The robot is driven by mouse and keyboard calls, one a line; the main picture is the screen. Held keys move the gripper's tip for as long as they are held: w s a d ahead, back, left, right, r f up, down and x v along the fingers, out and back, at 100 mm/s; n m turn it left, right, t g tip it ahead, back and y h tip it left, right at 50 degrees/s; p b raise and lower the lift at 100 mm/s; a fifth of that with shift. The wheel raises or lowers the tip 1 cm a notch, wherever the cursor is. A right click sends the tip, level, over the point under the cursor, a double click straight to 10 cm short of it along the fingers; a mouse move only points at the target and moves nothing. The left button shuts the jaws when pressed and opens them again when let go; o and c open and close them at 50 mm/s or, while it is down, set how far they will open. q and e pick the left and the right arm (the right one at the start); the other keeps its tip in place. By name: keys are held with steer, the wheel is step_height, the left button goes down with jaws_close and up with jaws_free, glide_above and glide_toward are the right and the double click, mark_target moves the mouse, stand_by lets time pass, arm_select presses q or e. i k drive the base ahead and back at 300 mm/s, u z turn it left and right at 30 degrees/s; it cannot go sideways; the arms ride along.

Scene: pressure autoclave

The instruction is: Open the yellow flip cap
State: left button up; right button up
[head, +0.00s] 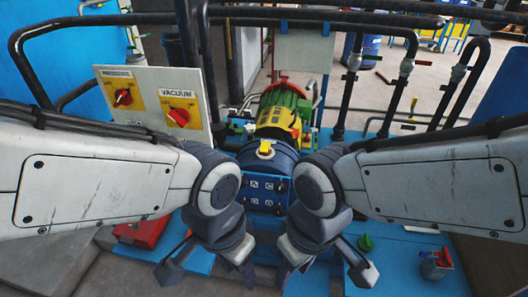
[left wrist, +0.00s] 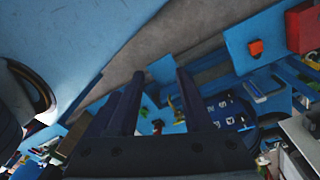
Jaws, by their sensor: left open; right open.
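The yellow flip cap (head: 265,149) sits on top of a dark blue cylindrical housing (head: 255,160) at the centre of the head view. It looks shut, but it is small and I cannot be certain. My left gripper (head: 205,266) is open and empty, below and left of the cap. In the left wrist view its two dark fingers (left wrist: 158,92) stand apart with nothing between them. My right gripper (head: 326,268) is open and empty, below and right of the cap. Both grippers are clear of the cap. I cannot make out the cap in the left wrist view.
A button panel (head: 267,187) is on the housing's front; it also shows in the left wrist view (left wrist: 228,110). A green and yellow motor (head: 280,108) stands behind. A switch board (head: 155,100) with red knobs is at left. Dark pipes (head: 300,15) cross the back. A red box (head: 143,231) lies front left.

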mark_target(265, 146)
steer(key=k, duration=0.6)
steer(key=z, duration=0.45)
steer(key=i, duration=1.2)
steer(key=z, duration=0.3)
